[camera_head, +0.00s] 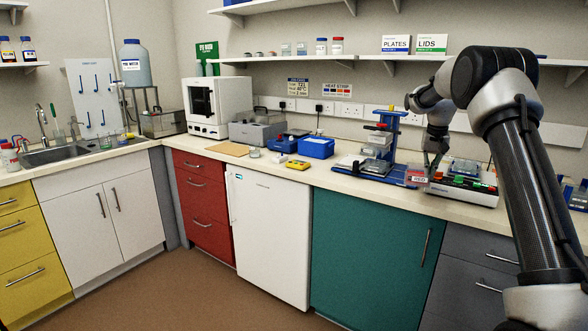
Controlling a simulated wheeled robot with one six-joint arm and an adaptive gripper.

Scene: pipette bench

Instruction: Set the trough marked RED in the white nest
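A small pale trough (418,179) with a red-lettered label that seems to read RED is at the right end of the blue stand's base, by the left end of a white deck (470,193). My gripper (430,170) points down just above and beside the trough. The fingers are small and dark here, so I cannot tell whether they are open, shut or touching the trough. Green, red and orange pieces sit on the white deck to the right. I cannot make out which part is the white nest; my gripper and arm hide some of this area.
A blue stand (384,128) rises left of my gripper. A blue box (316,147) and a yellow item (297,164) lie further left on the worktop (270,170). A shelf with PLATES (396,44) and LIDS (432,44) boxes hangs above. Bare worktop runs along the front edge.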

